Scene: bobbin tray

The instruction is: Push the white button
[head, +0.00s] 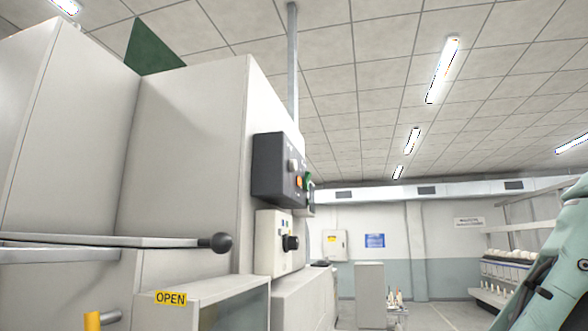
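A dark control box (272,168) is mounted on the side of a large pale machine cabinet. On its face is a round whitish button (292,165), seen at a steep angle. An orange button (299,182) sits just below it, and a green part (308,179) shows at the box's right edge. Small details on the face are hard to tell. My gripper is out of view; only a teal and dark part of my arm shows at the right edge, well apart from the box.
Below the box is a pale box with a black knob (291,243). Racks with bobbins (508,270) stand at right. The space between looks open.

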